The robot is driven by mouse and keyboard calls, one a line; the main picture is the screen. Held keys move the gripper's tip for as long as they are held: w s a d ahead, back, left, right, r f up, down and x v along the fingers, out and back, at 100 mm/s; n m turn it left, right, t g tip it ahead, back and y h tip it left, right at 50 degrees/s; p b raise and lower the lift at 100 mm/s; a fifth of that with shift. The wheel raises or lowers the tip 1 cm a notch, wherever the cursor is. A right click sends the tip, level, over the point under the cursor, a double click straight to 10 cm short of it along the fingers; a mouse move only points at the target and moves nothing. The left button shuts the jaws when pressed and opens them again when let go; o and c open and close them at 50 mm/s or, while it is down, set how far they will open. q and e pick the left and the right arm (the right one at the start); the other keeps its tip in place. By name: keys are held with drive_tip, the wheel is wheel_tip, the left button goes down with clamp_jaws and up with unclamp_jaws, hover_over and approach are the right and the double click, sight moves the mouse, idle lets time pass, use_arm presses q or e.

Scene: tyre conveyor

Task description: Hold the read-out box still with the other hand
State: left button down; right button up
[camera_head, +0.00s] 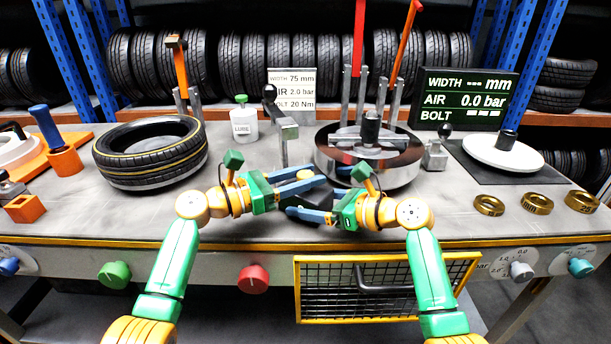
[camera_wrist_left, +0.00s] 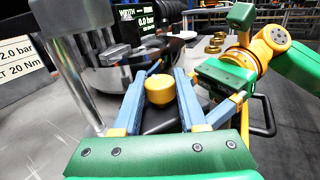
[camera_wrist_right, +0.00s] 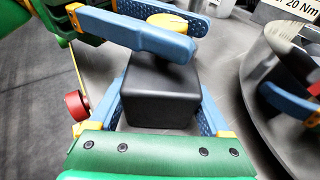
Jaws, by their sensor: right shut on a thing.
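The read-out box is a small black box (camera_wrist_right: 160,95) with a round yellow knob (camera_wrist_right: 168,21) on top. My right gripper (camera_head: 308,213) is shut on the box, with one blue finger on each side of it in the right wrist view. My left gripper (camera_head: 308,181) is above the box. In the left wrist view its two fingers stand on either side of the yellow knob (camera_wrist_left: 160,89), with a small gap showing, so it is open. In the head view the fingers hide much of the box (camera_head: 306,204).
A steel drum-shaped machine (camera_head: 372,168) stands just behind the grippers, with a grey metal post (camera_head: 284,145) to its left. A tyre (camera_head: 150,152) lies at the left. Brass rings (camera_head: 537,203) lie at the right. A display (camera_head: 467,99) reads 0.0 bar.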

use_arm(q)
drive_tip(key=shift+f+n+t+y, duration=0.1)
drive_tip(key=shift+n+t+y, duration=0.7)
drive_tip(key=shift+t, duration=0.4)
drive_tip(key=n+t+y, duration=0.2)
drive_tip(key=t, duration=0.1)
drive_tip(key=shift+s+d+n+y, duration=0.1)
drive_tip(key=shift+d+n+y, duration=0.05)
drive_tip(key=shift+n+y, duration=0.25)
drive_tip(key=shift+n+t+y, duration=0.6)
drive_tip(key=shift+y, duration=0.2)
drive_tip(key=shift+c, duration=2.2)
unclamp_jaws()
drive_tip(key=shift+a, duration=0.2)
drive_tip(key=v, duration=1.1)
drive_tip(key=shift+s+a, duration=0.25)
drive_tip(key=shift+s, duration=0.1)
